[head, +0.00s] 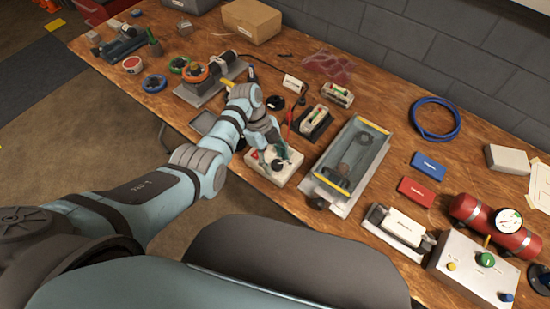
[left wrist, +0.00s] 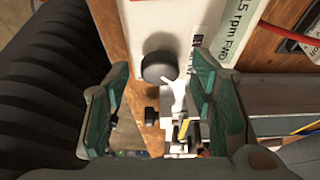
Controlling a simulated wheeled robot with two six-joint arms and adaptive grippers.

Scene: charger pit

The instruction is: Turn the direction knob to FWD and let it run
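The white control box (head: 262,174) stands at the table's front edge, under my left gripper (head: 278,155). In the left wrist view its white face (left wrist: 157,20) carries a round black knob (left wrist: 159,66) and a pale green label (left wrist: 241,28) reading "5 rpm FWD", partly cut off. My left gripper (left wrist: 163,72) is open, with one green-padded finger on each side of the knob and a gap on both sides. The knob's pointer direction cannot be made out. A smaller dark knob (left wrist: 151,116) shows farther down between the fingers. My right gripper is not in view.
Red (head: 416,191) and blue (head: 428,166) blocks, a red cylinder with a gauge (head: 490,222) and another control box (head: 478,262) lie farther right.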

